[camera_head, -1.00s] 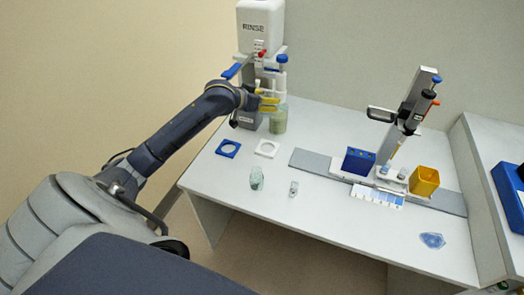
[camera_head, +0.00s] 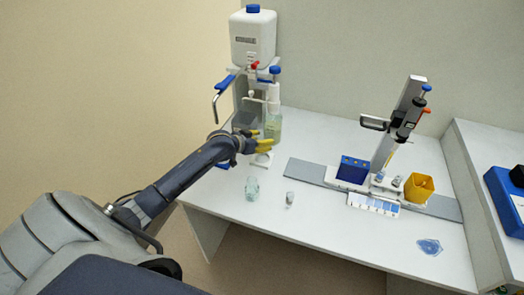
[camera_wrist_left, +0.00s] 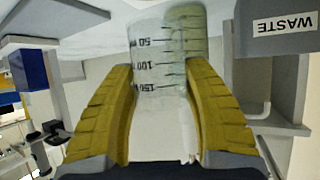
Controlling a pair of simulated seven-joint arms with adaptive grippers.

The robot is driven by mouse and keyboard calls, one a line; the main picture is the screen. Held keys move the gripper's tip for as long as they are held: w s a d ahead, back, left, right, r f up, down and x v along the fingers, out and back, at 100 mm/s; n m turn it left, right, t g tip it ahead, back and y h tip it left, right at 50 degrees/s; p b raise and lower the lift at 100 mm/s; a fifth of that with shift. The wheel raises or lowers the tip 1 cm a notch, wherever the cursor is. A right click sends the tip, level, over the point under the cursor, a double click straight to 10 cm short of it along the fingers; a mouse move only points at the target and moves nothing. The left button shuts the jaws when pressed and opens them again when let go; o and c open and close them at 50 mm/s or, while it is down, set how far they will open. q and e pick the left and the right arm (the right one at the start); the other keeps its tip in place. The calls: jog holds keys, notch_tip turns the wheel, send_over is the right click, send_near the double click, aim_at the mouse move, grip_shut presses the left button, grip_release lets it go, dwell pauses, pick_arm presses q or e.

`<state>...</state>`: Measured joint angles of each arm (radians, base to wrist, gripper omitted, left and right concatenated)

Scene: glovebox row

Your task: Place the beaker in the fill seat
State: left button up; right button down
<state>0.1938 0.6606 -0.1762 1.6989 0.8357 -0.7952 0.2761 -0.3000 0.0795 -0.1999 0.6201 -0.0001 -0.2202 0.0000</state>
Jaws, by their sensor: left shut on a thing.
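My left gripper (camera_head: 266,141) is shut on the beaker, low beside the rinse station. In the left wrist view the clear beaker (camera_wrist_left: 155,70), with dark graduations, stands between the two yellow fingers (camera_wrist_left: 164,120). In the head view I cannot clearly separate the beaker from the greenish glass (camera_head: 273,123) behind the fingers. A white ring-shaped seat (camera_head: 262,161) lies just below the gripper. A blue seat (camera_head: 223,165) is mostly hidden by my left arm. I cannot tell which is the fill seat. My right gripper is out of view.
The white rinse bottle (camera_head: 253,38) stands behind the gripper on its stand. A grey waste box (camera_wrist_left: 290,30) shows in the wrist view. A small glass jar (camera_head: 252,188) and a vial (camera_head: 290,199) stand near the front. The blue rack (camera_head: 353,170) and yellow cup (camera_head: 418,187) are right.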

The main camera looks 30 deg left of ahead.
pick_arm(q)
jog(key=shift+f, duration=2.75)
jog(key=shift+f, duration=0.1)
jog(key=o, duration=0.9)
jog(key=shift+o, duration=0.2)
jog(key=v, duration=1.2)
